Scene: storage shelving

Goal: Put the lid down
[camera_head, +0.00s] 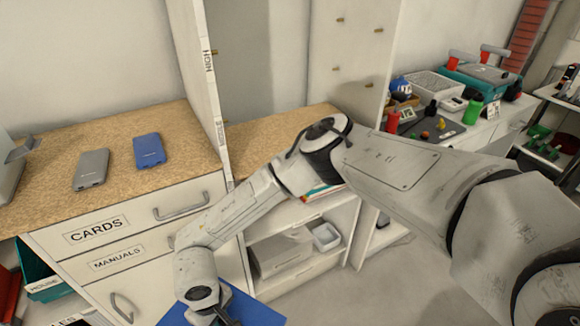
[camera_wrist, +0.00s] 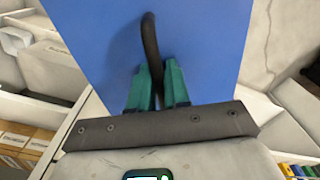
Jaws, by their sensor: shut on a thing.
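The lid is a flat blue panel (camera_wrist: 205,45) with a dark curved handle (camera_wrist: 150,40), filling much of the wrist view. My gripper (camera_wrist: 158,75) has green fingers shut on that handle. In the head view the blue lid (camera_head: 255,308) shows at the bottom edge, partly hidden by my wrist and cut off by the frame. My gripper (camera_head: 228,318) is over it there, in front of the drawer cabinet. The lid is apart from the countertop, and what lies under it is hidden.
The wooden countertop (camera_head: 60,160) holds a grey device (camera_head: 92,168) and a blue device (camera_head: 149,151). Below are drawers labelled CARDS (camera_head: 97,230) and MANUALS (camera_head: 117,258). A tall white panel (camera_head: 205,70) stands on the counter. Clear floor (camera_head: 385,300) lies right of the cabinets.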

